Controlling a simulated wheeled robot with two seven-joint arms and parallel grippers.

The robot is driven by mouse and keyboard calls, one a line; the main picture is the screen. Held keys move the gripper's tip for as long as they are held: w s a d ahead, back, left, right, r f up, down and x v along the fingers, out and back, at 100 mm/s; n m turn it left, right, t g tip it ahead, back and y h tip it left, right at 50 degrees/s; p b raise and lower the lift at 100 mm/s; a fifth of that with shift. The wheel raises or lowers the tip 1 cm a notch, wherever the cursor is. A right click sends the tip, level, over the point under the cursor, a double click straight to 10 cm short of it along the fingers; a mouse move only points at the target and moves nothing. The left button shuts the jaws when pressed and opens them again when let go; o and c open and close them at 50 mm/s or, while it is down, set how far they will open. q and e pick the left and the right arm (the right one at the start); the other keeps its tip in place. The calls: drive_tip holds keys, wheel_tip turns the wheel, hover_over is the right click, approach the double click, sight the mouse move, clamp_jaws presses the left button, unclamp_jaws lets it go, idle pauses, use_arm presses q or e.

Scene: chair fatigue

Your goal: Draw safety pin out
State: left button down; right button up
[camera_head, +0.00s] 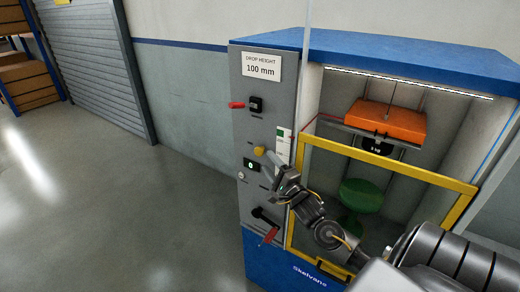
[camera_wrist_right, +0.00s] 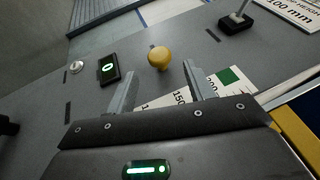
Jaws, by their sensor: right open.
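A round yellow knob (camera_head: 259,151), which looks like the safety pin's head, sticks out of the grey control panel (camera_head: 253,130). In the right wrist view the yellow knob (camera_wrist_right: 159,57) shows just beyond the fingertips, roughly centred between them. My right gripper (camera_head: 270,166) is open and empty in front of the panel, slightly below and right of the knob. In the wrist view its two fingers (camera_wrist_right: 161,72) stand apart, with the knob not gripped. The pin's shaft is hidden behind the knob. My left gripper is not in view.
A red-tipped lever (camera_head: 237,104) sits above the knob and a red-handled crank (camera_head: 270,235) below. A small counter display (camera_head: 251,165) and a white scale strip (camera_head: 283,145) flank it. A yellow-framed guard (camera_head: 390,168) fronts the orange weight (camera_head: 387,121) and green stool (camera_head: 361,195).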

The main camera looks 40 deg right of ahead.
sight(259, 156)
drive_tip(key=p+x, duration=0.1)
drive_tip(key=x, duration=0.5)
drive_tip(key=shift+w+r+p, duration=0.1)
drive_tip(key=shift+w+p, duration=0.25)
drive_tip(key=shift+w, duration=0.05)
clamp_jaws()
drive_tip(key=shift+a, duration=0.1)
